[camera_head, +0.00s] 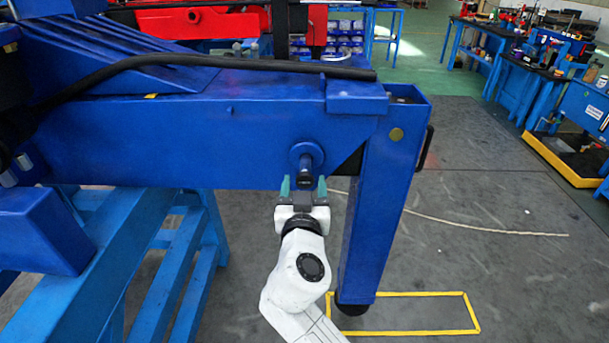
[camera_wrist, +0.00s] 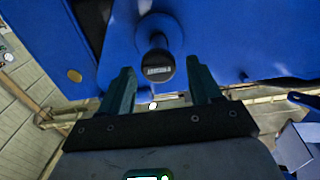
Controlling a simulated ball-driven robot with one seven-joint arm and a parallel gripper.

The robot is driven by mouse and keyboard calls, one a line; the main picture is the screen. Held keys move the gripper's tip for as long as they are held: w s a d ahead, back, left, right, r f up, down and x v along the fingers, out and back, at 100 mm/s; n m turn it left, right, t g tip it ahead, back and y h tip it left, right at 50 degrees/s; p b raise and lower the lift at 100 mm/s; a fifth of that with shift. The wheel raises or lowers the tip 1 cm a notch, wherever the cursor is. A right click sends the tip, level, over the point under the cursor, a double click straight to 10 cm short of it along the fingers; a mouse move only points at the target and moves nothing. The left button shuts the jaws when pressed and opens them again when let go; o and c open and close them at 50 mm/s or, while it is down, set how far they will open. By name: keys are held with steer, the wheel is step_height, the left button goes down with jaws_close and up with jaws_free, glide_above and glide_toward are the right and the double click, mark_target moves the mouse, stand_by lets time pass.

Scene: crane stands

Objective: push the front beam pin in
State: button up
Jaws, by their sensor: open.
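The front beam pin (camera_head: 305,175) sticks out of a round blue collar (camera_head: 306,153) on the side of the blue beam (camera_head: 180,140). Its dark end face shows in the wrist view (camera_wrist: 157,67), with a pale label on it. My gripper (camera_head: 302,184) is at the pin's outer end, with its two green fingers apart. In the wrist view my gripper (camera_wrist: 157,82) is open and the pin's end appears between and just beyond the fingertips. I cannot tell whether the fingers touch the pin. How deep the pin sits in the beam is hidden.
A blue upright leg (camera_head: 375,210) stands right of the pin, over a yellow floor outline (camera_head: 410,332). A blue trestle (camera_head: 165,260) stands at the lower left. A black hose (camera_head: 230,65) lies along the beam top. A thin cable (camera_head: 470,226) crosses the otherwise open floor at right.

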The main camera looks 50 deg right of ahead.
steer(key=shift+x, duration=1.3)
jaws_close()
